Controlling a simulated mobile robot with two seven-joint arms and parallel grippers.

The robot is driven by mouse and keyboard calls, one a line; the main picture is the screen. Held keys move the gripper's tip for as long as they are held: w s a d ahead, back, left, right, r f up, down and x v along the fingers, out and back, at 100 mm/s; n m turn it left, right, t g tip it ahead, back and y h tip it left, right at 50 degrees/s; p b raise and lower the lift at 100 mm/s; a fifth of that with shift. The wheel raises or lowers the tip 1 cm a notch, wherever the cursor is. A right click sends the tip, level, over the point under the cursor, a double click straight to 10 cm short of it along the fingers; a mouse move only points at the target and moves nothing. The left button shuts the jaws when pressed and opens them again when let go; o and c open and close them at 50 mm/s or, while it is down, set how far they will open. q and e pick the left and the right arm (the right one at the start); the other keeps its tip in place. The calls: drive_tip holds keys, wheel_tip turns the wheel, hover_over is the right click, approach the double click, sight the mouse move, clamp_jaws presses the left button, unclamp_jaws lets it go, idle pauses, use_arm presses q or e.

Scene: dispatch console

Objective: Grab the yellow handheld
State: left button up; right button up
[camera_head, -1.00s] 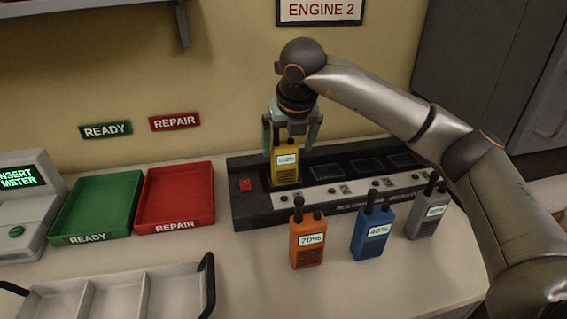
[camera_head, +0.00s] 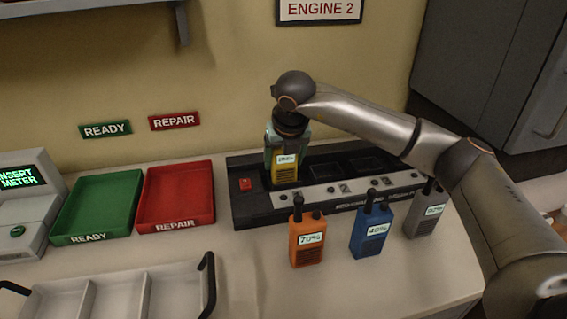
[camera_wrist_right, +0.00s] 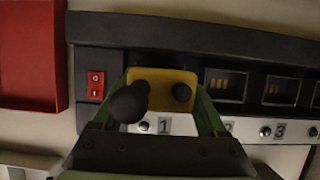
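The yellow handheld (camera_head: 285,175) stands upright in the leftmost bay of the dark charger dock (camera_head: 245,209). My right gripper (camera_head: 286,155) comes down on it from above, one green finger on each side. In the right wrist view, the yellow top (camera_wrist_right: 163,78) with its black antenna and knob lies between the fingers (camera_wrist_right: 163,100). No clear gap shows between fingers and body, and the gripper looks shut on it. The handheld's lower end is hidden in the bay. My left gripper is not in view.
Orange (camera_head: 306,243), blue (camera_head: 371,236) and grey (camera_head: 423,214) handhelds stand in front of the dock. A red tray (camera_head: 176,195) and green tray (camera_head: 95,207) lie to the left, beside a meter (camera_head: 22,205). A divided grey tray (camera_head: 115,295) is at the front left.

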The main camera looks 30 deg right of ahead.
clamp_jaws()
idle(0.4)
drive_tip(key=shift+r, duration=0.1)
